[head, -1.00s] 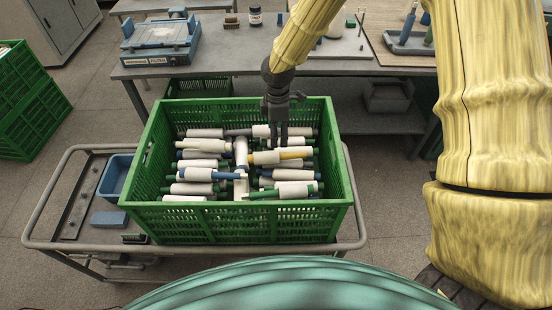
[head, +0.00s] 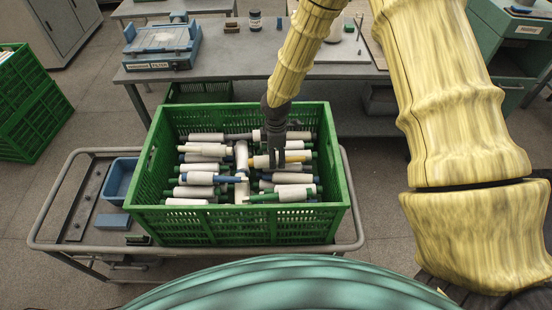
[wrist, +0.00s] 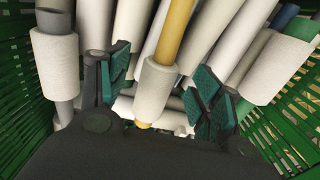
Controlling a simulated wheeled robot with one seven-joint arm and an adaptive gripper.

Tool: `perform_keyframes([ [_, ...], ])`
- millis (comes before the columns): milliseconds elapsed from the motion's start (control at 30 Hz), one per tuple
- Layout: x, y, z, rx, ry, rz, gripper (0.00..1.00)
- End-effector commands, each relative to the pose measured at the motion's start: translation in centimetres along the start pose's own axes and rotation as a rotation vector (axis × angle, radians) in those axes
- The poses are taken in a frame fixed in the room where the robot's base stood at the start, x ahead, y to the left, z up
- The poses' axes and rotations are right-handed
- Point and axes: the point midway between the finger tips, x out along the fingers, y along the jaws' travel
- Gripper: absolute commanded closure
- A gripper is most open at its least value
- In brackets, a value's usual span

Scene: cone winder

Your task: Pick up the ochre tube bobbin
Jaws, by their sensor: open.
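The ochre tube bobbin (head: 264,161) lies on top of the pile in the green crate (head: 240,228), with white yarn wound around its middle. In the head view my gripper (head: 277,160) is lowered over it from above and partly hides it. In the wrist view the ochre tube bobbin (wrist: 160,85) runs between the two open fingers of my gripper (wrist: 160,95), its white winding nearest the palm. The fingers stand on either side of the bobbin, and a gap shows on each side.
Several other bobbins with green, blue and grey tubes lie close around, some beside my fingers. The crate walls rise around the pile. The crate stands on a grey trolley (head: 72,250) with a blue bin (head: 121,180). A workbench (head: 230,62) is behind.

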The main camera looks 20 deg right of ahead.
Motion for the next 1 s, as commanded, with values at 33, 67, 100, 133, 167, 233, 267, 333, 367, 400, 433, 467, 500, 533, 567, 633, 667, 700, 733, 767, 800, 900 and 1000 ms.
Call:
perform_keyframes([
  [33,0.4,-0.1,0.0,0.0,-0.001,-0.002,0.35],
  [67,0.7,-0.1,0.0,0.0,-0.001,-0.001,0.35],
  [100,1.0,-0.1,0.0,0.001,-0.001,-0.001,0.35],
  [133,1.3,-0.1,0.0,0.001,-0.001,-0.002,0.35],
  [167,1.5,0.0,0.0,0.0,-0.001,-0.001,0.35],
  [233,1.8,0.0,0.0,0.0,-0.001,0.0,0.35],
  [267,1.9,0.0,0.0,0.0,0.0,0.0,0.35],
  [333,2.0,0.0,0.0,0.0,0.0,0.0,0.35],
  [367,2.1,0.0,0.0,0.0,0.0,0.001,0.35],
  [400,2.1,0.0,0.0,0.0,0.0,0.001,0.35],
  [433,2.1,0.0,0.0,0.0,0.0,0.001,0.35],
  [467,2.1,0.0,0.0,0.0,0.0,0.001,0.35],
  [500,2.1,0.0,0.0,0.0,0.0,0.001,0.35],
  [533,2.1,0.0,0.0,0.0,0.0,0.0,0.35],
  [567,2.1,0.0,0.0,0.0,0.0,0.0,0.37],
  [633,2.1,0.0,0.0,0.0,0.0,0.0,0.5],
  [667,2.1,0.0,0.0,0.0,0.0,0.0,0.55],
  [700,2.1,0.0,0.0,0.0,0.0,0.0,0.62],
  [733,2.1,0.0,0.0,0.0,0.0,0.0,0.68],
  [767,2.1,0.0,0.0,0.0,0.0,0.0,0.73],
  [800,2.1,0.0,0.0,0.0,0.0,0.0,0.81],
  [900,2.1,0.0,0.0,0.0,0.0,0.0,0.86],
  [1000,2.1,0.0,0.0,0.0,0.0,0.0,0.86],
])
